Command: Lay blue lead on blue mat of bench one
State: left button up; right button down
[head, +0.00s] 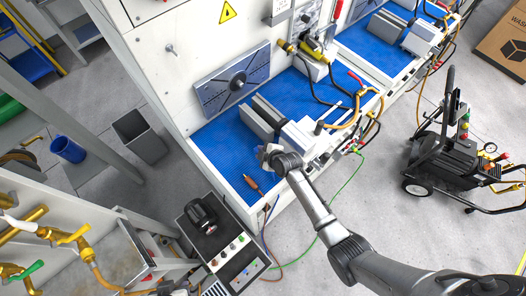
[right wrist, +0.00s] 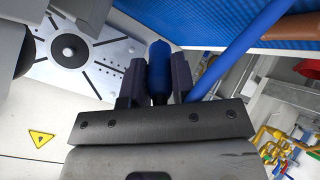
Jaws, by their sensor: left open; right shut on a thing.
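In the right wrist view my right gripper (right wrist: 161,90) is shut on the blue lead (right wrist: 160,60), whose blue grip stands between the two dark fingers. The blue mat (right wrist: 140,8) of bench one fills the top edge beyond it; I cannot tell any contact. In the head view this mat (head: 220,150) lies below the slotted plate, and the blue lead's grip is not clearly visible.
A brown lead (head: 252,184) lies on the mat near its front corner. The slotted plate (head: 233,80) is behind. The mat's left part is clear.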

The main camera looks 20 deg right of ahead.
jog(key=shift+f+b, duration=2.65)
jog(key=shift+f, duration=0.4)
jog(key=c, duration=0.8)
grip_release()
jog(key=shift+c, duration=0.2)
jog(key=shift+s+d+r, duration=0.2)
jog(key=shift+s+r, duration=0.15)
jog(key=shift+s, duration=0.05)
jog(key=p+v, duration=0.1)
jog(key=v, duration=1.1)
jog(key=shift+s+r, duration=0.25)
jog(key=shift+s, duration=0.05)
